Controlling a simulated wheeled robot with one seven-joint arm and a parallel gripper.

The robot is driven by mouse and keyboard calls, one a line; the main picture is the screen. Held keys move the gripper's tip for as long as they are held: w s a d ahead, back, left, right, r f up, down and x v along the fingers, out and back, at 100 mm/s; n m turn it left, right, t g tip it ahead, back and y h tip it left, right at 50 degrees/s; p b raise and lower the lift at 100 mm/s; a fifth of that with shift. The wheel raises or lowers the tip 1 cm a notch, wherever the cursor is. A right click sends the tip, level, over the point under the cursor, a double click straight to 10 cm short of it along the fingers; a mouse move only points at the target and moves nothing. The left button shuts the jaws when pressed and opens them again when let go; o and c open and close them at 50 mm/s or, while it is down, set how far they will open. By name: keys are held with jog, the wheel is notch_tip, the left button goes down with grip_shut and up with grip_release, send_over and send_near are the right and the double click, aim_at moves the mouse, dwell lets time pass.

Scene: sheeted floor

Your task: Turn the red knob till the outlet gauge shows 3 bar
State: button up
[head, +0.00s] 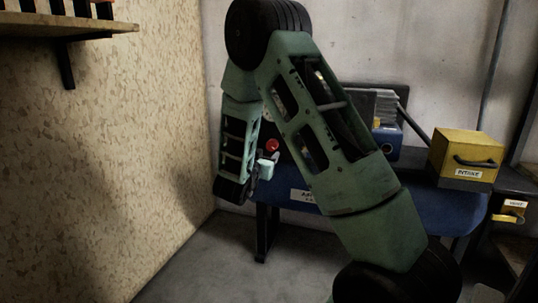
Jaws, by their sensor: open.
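The red knob (272,145) shows in the head view as a small round red spot, in a gap between two links of my arm. My gripper (268,166) is small in view, at the low end of my arm, just below and left of the knob in the picture. It is open, and I see nothing between its fingers. I cannot tell how far it is from the knob in depth. The outlet gauge cannot be made out and its reading is not visible. My arm covers much of the area around the knob.
A blue bench (450,207) with dark legs stands against the grey wall. On it are a yellow box (467,153) labelled "INTAKE" and blue and grey items behind my arm. A speckled board wall (100,160) closes the left, with a shelf (60,27) high up. Floor in front is clear.

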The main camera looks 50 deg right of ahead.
aim_at(271, 147)
jog(key=shift+b+x, duration=0.55)
jog(key=shift+x, duration=2.15)
jog(key=c, duration=1)
jog(key=shift+o, duration=0.2)
